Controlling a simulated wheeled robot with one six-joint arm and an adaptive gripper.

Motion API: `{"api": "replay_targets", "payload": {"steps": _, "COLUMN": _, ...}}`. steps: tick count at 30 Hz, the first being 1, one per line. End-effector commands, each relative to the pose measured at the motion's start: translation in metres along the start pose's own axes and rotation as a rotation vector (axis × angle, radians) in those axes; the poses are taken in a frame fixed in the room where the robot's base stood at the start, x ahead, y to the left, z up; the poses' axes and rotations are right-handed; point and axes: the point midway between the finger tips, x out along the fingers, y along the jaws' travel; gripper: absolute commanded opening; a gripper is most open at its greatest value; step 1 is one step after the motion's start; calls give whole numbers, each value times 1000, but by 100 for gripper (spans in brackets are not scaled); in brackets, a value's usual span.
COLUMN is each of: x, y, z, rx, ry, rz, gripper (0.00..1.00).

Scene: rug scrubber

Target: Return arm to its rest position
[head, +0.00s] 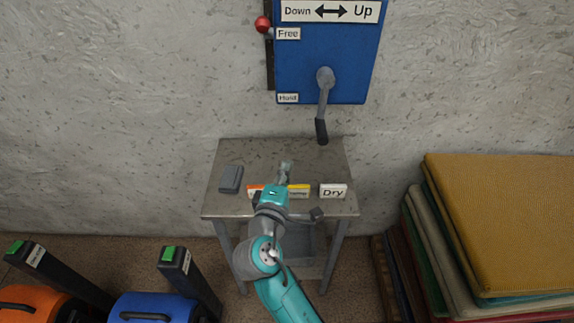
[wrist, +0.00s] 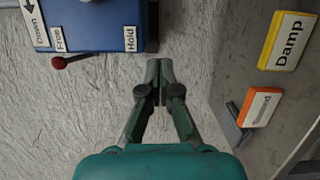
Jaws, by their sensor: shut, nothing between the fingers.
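My teal arm reaches up over the metal table in the head view. My gripper (head: 286,168) is over the table top, in front of the wall. In the wrist view my gripper (wrist: 159,72) has its fingertips together with nothing between them, and the pale rough wall lies behind it. It appears clear of the blue control box and of the labelled blocks.
The blue control box (head: 330,70) with a crank handle (head: 323,105) and red-knobbed lever (head: 262,24) is on the wall. The metal table (head: 230,206) holds a grey block (head: 231,179) and label blocks, including Dry (head: 333,191). Folded rugs (head: 500,220) stand right.

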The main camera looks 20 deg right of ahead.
Motion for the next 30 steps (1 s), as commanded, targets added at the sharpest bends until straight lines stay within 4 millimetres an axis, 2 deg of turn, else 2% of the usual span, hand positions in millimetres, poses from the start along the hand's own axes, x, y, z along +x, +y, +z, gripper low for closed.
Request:
{"api": "replay_targets", "payload": {"steps": 14, "x": 0, "y": -1, "z": 0, "rx": 0, "ry": 0, "rz": -1, "gripper": 0}}
{"api": "replay_targets", "payload": {"steps": 17, "x": -2, "y": -9, "z": 3, "rx": 4, "ry": 13, "rz": -10, "gripper": 0}}
{"api": "replay_targets", "payload": {"steps": 20, "x": -9, "y": -29, "z": 10, "rx": 22, "ry": 52, "rz": -33, "gripper": 0}}
{"api": "replay_targets", "payload": {"steps": 23, "x": -22, "y": -60, "z": 20, "rx": 60, "ry": 115, "rz": -73, "gripper": 0}}
{"api": "replay_targets", "payload": {"steps": 30, "x": -73, "y": -130, "z": 54, "rx": 211, "ry": 264, "rz": -199, "gripper": 0}}
